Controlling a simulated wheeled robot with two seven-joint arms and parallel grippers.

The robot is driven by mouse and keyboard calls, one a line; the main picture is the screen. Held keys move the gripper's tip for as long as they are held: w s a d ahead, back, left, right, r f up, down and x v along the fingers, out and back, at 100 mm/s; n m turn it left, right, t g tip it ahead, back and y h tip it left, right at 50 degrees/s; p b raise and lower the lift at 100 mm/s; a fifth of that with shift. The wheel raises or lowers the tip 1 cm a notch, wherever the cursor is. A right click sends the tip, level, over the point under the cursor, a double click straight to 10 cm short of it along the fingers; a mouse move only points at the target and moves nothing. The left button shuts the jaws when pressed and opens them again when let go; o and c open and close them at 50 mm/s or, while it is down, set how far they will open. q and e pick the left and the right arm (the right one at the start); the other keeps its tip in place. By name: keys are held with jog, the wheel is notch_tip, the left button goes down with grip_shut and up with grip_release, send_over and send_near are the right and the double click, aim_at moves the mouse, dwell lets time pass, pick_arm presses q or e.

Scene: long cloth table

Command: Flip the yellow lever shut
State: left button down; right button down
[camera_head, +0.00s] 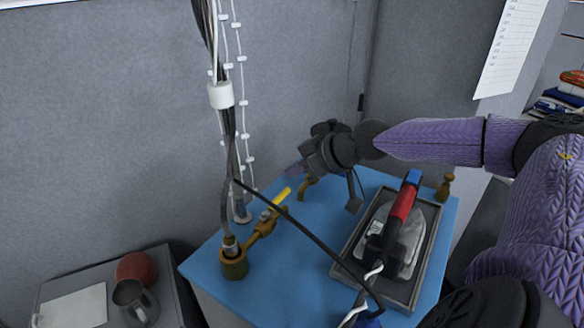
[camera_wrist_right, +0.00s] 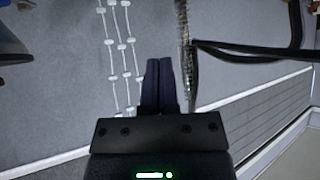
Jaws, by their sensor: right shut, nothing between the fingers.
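The yellow lever (camera_head: 282,196) sits on a brass valve (camera_head: 262,226) on the blue tabletop. The lever points up and to the right in the head view, roughly along the line of the valve's pipe. My right gripper (camera_head: 294,172) is just behind and above the lever's tip, apart from it as far as I can tell. Its fingers are together and empty, and they show closed in the right wrist view (camera_wrist_right: 158,82). The lever is not visible in the wrist view. My left gripper is not in view.
A dark hose (camera_head: 300,229) crosses in front of the valve. A clothes iron (camera_head: 396,235) lies on a tray (camera_head: 424,270) to the right. A cable bundle (camera_head: 227,130) rises at the left. A low grey table holds a metal mug (camera_head: 133,303) and a red ball (camera_head: 137,268).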

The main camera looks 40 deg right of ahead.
aim_at(276, 203)
jog(key=w+f, duration=0.1)
jog(key=f, duration=0.1)
jog(key=w+f, duration=0.3)
jog(key=f, duration=0.2)
jog(key=shift+w, duration=0.4)
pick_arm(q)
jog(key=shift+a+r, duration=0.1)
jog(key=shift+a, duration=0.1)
pick_arm(e)
jog(key=shift+f, duration=0.1)
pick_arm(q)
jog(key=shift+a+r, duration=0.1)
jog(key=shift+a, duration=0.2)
